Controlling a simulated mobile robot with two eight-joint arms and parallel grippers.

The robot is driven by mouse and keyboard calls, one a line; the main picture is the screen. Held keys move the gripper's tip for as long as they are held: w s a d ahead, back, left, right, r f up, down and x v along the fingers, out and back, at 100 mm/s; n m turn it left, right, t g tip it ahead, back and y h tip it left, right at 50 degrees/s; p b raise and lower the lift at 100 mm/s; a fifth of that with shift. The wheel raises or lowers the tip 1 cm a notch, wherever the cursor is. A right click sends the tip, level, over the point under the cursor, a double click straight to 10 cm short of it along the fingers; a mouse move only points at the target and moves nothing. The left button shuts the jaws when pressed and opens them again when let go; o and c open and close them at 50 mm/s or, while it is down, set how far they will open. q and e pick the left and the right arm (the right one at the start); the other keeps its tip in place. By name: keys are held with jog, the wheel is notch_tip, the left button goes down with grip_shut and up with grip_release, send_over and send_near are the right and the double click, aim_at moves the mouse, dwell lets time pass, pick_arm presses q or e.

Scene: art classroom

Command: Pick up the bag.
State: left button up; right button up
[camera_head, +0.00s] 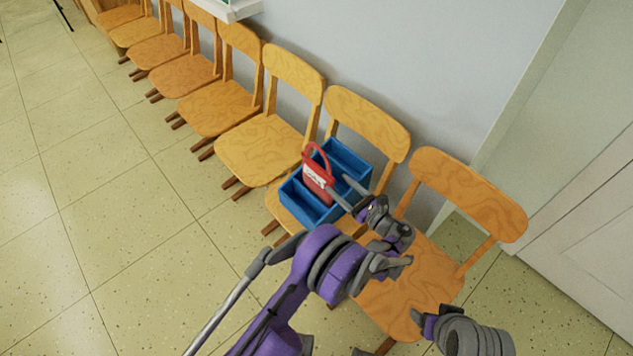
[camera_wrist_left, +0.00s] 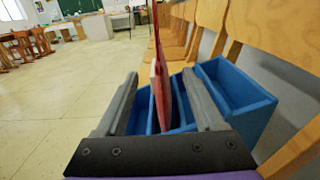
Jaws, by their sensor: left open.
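The bag (camera_head: 317,175) is red with a white label and a looped red handle. It stands upright in a blue open box (camera_head: 297,194) on a wooden chair. My left gripper (camera_head: 337,184) is open at the bag's right side in the head view. In the left wrist view the bag (camera_wrist_left: 161,88) shows edge-on between the two spread fingers (camera_wrist_left: 160,76), with gaps visible on both sides. The blue box also shows beyond the fingers (camera_wrist_left: 238,95). Part of my right gripper (camera_head: 428,322) shows at the lower right of the head view; its jaws are unclear.
The box has raised walls and dividers. A wooden chair (camera_head: 425,278) stands close on the right, and a row of chairs (camera_head: 262,148) runs left along the grey wall (camera_head: 400,60). The tiled floor (camera_head: 130,240) on the left is clear.

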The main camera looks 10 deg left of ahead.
aim_at(334, 182)
pick_arm(q)
jog(key=x, duration=0.3)
jog(key=shift+w+a, duration=0.2)
jog(key=shift+a, duration=0.15)
jog(key=x, duration=0.5)
jog(key=shift+w+a+f+b, duration=0.1)
jog(key=shift+a+f+b, duration=0.05)
jog(key=shift+f+b, duration=0.2)
grip_shut()
dwell(0.7)
